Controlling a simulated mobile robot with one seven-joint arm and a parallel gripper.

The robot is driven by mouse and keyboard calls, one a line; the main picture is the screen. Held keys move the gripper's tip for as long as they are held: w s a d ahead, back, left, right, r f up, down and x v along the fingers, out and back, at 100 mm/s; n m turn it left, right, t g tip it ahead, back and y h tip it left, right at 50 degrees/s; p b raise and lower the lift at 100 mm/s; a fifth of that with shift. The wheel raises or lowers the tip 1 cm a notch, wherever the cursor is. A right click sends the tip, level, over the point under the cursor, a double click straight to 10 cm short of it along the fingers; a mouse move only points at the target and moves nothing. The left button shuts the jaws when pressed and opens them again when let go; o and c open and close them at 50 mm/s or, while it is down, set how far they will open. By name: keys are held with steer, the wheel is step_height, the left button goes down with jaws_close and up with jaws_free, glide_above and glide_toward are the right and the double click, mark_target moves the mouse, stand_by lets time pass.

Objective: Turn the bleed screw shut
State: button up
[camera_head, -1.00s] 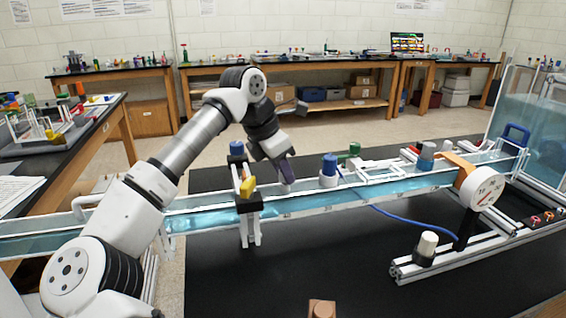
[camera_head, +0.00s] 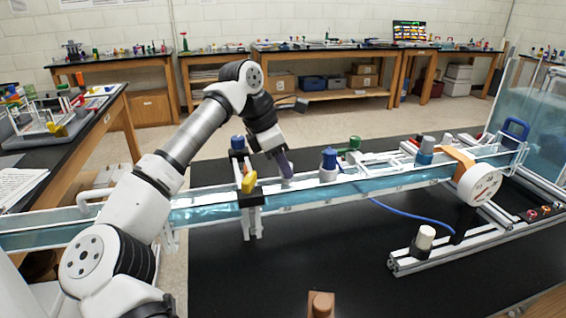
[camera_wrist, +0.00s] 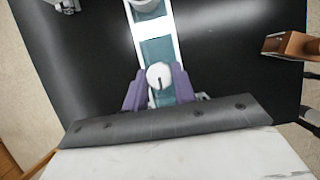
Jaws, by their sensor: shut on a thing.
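In the wrist view the bleed screw (camera_wrist: 159,76) is a round white head with a dark slot, set over the blue-green channel. The slot runs nearly along the channel. My gripper (camera_wrist: 160,88) has its purple fingers on both sides of the screw and is shut on it. In the head view my gripper (camera_head: 287,174) points down onto the long clear-walled channel (camera_head: 390,184). There the fingers hide most of the screw.
A black clamp with a yellow part (camera_head: 249,184) stands on the channel close left of my gripper. A blue-topped fitting (camera_head: 328,164) stands close right. A round dial gauge (camera_head: 479,186) and a blue hose (camera_head: 410,215) are farther right. The black tabletop in front is mostly clear.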

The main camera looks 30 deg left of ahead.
steer(key=o, duration=1)
steer(key=b+v, duration=0.1)
steer(key=v, duration=1.3)
steer(key=shift+f, duration=0.1)
